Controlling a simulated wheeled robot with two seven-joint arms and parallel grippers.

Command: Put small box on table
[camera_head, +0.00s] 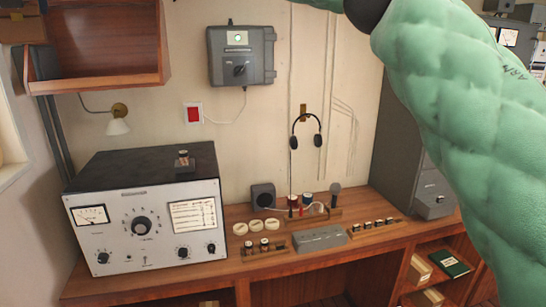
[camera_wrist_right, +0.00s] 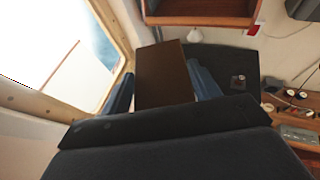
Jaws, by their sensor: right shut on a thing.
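A small brown box (camera_wrist_right: 165,78) sits between the two blue fingers of my right gripper (camera_wrist_right: 160,90) in the right wrist view, and the gripper is shut on it. The box is held high, with the dark top of the radio set beyond it. In the head view my right arm crosses the right side and leaves at the top, so its gripper is not clearly seen there. The wooden table (camera_head: 285,262) runs along the wall in the head view. My left gripper is in neither view.
A large radio set (camera_head: 150,215) fills the table's left part. Round dials (camera_head: 257,226), a grey block (camera_head: 319,239), a small speaker (camera_head: 263,196) and a microphone (camera_head: 335,192) crowd the middle. A wooden wall shelf (camera_head: 100,82) hangs above; a window (camera_wrist_right: 60,50) is at left.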

